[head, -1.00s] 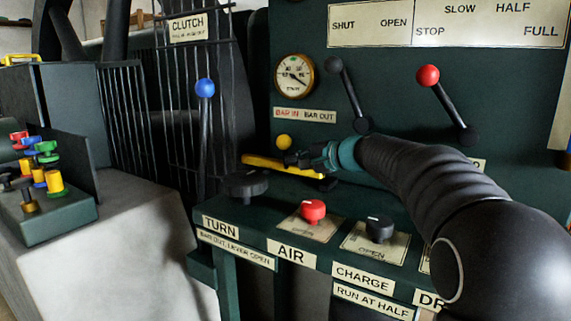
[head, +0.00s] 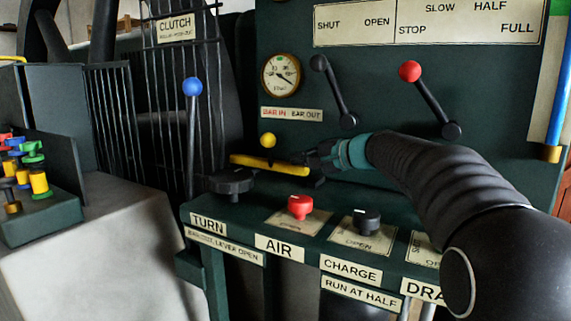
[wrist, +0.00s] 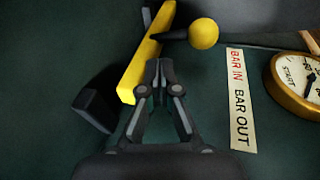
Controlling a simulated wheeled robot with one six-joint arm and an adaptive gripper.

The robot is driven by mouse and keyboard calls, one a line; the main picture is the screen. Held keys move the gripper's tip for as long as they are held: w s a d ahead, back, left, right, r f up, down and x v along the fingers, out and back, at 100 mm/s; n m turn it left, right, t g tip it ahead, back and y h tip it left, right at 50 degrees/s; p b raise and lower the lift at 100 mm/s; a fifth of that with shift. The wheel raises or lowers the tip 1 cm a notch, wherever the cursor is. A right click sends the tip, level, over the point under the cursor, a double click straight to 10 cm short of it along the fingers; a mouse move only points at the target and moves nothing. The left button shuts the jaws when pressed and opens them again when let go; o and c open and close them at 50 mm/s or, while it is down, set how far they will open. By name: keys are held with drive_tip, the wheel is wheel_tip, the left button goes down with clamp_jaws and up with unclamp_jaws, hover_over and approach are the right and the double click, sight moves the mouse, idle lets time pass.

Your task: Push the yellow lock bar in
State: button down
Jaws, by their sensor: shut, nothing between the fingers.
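The yellow lock bar (head: 262,164) lies along the dark green panel, with a yellow ball knob (head: 268,140) just above it in the head view. In the wrist view the bar (wrist: 146,62) runs at a slant past my fingertips, and the knob (wrist: 203,33) stands to its right on a dark stem. My gripper (head: 310,158) is shut and empty at the bar's right end in the head view. Its fingertips (wrist: 160,66) are close beside the bar in the wrist view; I cannot tell whether they touch it. A dark block (wrist: 95,104) sits near the bar's lower end.
A "BAR IN / BAR OUT" label (head: 291,114) and a gauge (head: 281,75) are above the bar. A black handwheel (head: 231,181), red knob (head: 300,207) and black knob (head: 367,221) stand on the ledge below. A blue-topped lever (head: 191,88) rises at left.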

drive_tip(key=v, duration=0.7)
drive_tip(key=shift+s, duration=0.25)
